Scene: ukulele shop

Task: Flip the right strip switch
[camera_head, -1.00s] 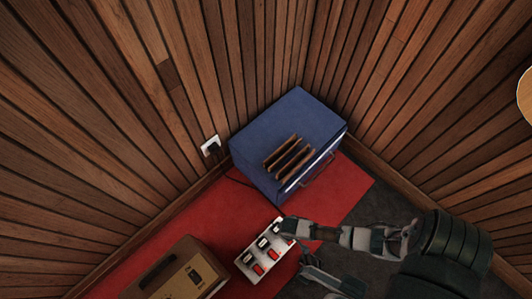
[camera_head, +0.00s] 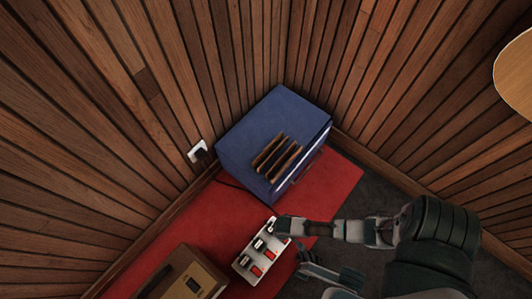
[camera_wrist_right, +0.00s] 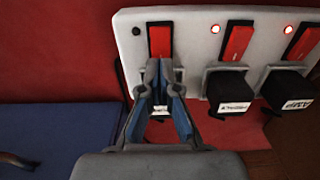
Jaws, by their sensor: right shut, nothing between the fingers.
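The white power strip (camera_head: 240,265) lies on the red mat, with red switches and black plugs. It fills the top of the right wrist view (camera_wrist_right: 190,22). There, the switch nearest the blue box (camera_wrist_right: 160,40) has a dark lamp beside it. The middle switch (camera_wrist_right: 237,43) and the far switch (camera_wrist_right: 303,42) have lit lamps. My right gripper (camera_head: 278,227) is at the strip's right end in the head view. In the wrist view its shut, empty fingertips (camera_wrist_right: 159,64) are at the lower edge of the dark-lamp switch; contact is unclear.
A blue box (camera_head: 250,135) with brown slats on top stands behind the strip. A tan box (camera_head: 185,280) stands at its left. A wall socket (camera_head: 198,151) is on the wood wall. Black plugs (camera_wrist_right: 230,90) stand close right of the fingers in the wrist view.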

